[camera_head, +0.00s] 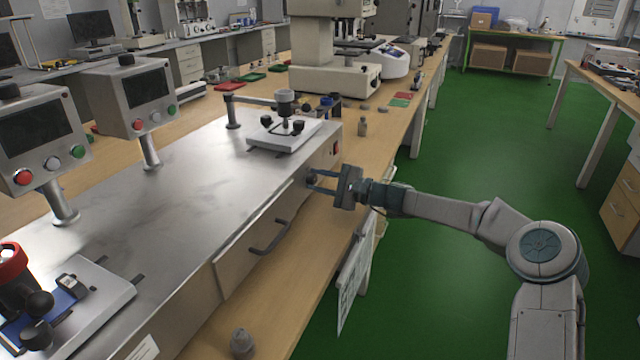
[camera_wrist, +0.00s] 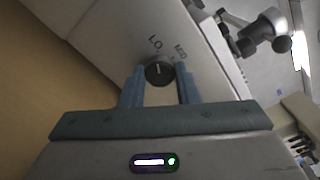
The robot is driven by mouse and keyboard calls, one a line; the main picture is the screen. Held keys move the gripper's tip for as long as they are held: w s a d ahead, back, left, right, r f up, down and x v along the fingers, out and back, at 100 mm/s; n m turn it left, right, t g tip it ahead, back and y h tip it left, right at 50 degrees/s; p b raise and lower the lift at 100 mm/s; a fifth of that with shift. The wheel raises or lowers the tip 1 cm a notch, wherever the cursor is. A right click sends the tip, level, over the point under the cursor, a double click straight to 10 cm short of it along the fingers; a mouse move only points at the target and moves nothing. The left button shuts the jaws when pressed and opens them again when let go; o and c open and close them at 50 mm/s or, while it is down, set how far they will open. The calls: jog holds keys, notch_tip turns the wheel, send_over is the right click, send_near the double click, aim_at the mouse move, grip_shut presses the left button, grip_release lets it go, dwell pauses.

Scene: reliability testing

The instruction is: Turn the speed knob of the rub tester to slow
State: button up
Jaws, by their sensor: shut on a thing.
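The rub tester (camera_head: 170,200) is a long metal-topped machine on the wooden bench. Its dark round speed knob (camera_head: 311,180) is on the front face near the right end. In the wrist view the knob (camera_wrist: 159,72) has a pale pointer mark, and the labels LO (camera_wrist: 155,42) and MID (camera_wrist: 180,50) show beside it. The pointer looks roughly turned toward LO, but its exact setting is hard to tell. My gripper (camera_head: 315,181) reaches in from the right, and its two blue-grey fingers (camera_wrist: 160,84) are shut on the knob, one on each side.
A red switch (camera_head: 336,148) sits right of the knob on the tester's end. A drawer handle (camera_head: 270,238) sticks out to its left. The green floor (camera_head: 470,160) beside the bench is clear.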

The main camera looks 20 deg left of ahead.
jog(key=o, duration=1)
jog(key=shift+c, duration=0.2)
jog(key=shift+d, duration=0.1)
jog(key=s+d+p, duration=0.1)
jog(key=d, duration=1.2)
jog(key=shift+d, duration=0.35)
